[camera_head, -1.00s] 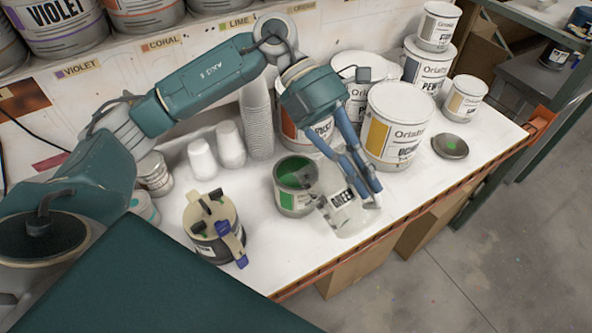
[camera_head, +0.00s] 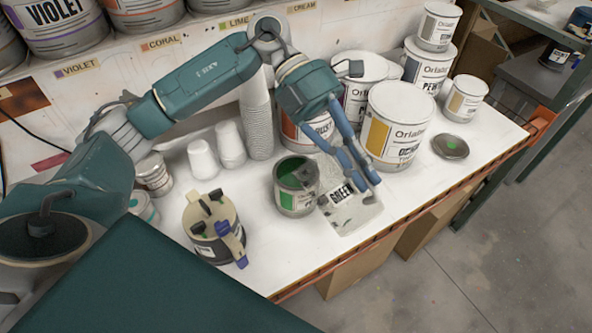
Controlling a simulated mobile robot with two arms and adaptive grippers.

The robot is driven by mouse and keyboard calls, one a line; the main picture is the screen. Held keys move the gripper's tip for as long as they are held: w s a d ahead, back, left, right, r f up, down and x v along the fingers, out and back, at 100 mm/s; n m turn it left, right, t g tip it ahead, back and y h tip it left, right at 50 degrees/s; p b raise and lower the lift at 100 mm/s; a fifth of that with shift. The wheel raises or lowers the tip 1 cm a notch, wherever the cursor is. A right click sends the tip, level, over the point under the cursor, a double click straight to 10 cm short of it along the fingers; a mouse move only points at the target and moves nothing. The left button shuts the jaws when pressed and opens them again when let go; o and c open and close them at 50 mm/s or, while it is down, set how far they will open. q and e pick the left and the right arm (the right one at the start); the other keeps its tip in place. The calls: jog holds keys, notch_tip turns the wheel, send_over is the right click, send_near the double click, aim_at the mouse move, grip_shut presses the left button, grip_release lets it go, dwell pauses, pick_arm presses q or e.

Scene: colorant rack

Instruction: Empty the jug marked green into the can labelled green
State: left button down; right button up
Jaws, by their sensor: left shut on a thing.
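The clear jug (camera_head: 354,218) with a GREEN label is in the middle of the head view, beside the open can's right side. My left gripper (camera_head: 362,181) is shut on it, its blue fingers coming down from above. The jug looks tilted, with its left edge close to the can's rim; I cannot tell if they touch. The open can (camera_head: 296,200) stands upright on the table with green and dark colour inside. Its label text is not readable from here. My right gripper is not in view.
A lid (camera_head: 450,147) with a green dot lies on the white table (camera_head: 262,245) at the right. A cream and black container (camera_head: 211,222) stands left of the can. White cups (camera_head: 203,160) and large paint cans (camera_head: 399,125) stand behind. The table's front edge is near the jug.

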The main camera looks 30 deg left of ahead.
pick_arm(q)
jog(key=shift+w+a+r+h, duration=0.1)
jog(key=shift+a+r+h, duration=0.1)
jog(key=shift+r+h, duration=0.1)
jog(key=shift+w+a+r+h+b, duration=0.1)
jog(key=shift+a+r+h+b, duration=0.25)
jog(key=shift+r+h+b, duration=0.1)
dwell(0.7)
jog(key=shift+w+a+r+g+h+b, duration=0.2)
jog(key=shift+a+r+g+h+b, duration=0.1)
jog(key=shift+a+r+h+b, duration=0.15)
dwell(0.4)
jog(key=shift+w+a+r+g, duration=0.2)
jog(key=shift+a+r+g, duration=0.1)
jog(key=shift+a, duration=0.3)
jog(key=shift+w+a+r+h+b, duration=0.25)
jog(key=shift+a+h+b, duration=0.1)
jog(key=shift+a, duration=0.2)
jog(key=shift+w+a+r+h+b, duration=0.2)
jog(key=shift+a+h+b, duration=0.15)
jog(key=shift+a, duration=0.2)
jog(key=shift+w+a+r+g+h+b, duration=0.2)
jog(key=shift+a+r+g+h+b, duration=0.15)
jog(key=shift+a, duration=0.2)
dwell(0.4)
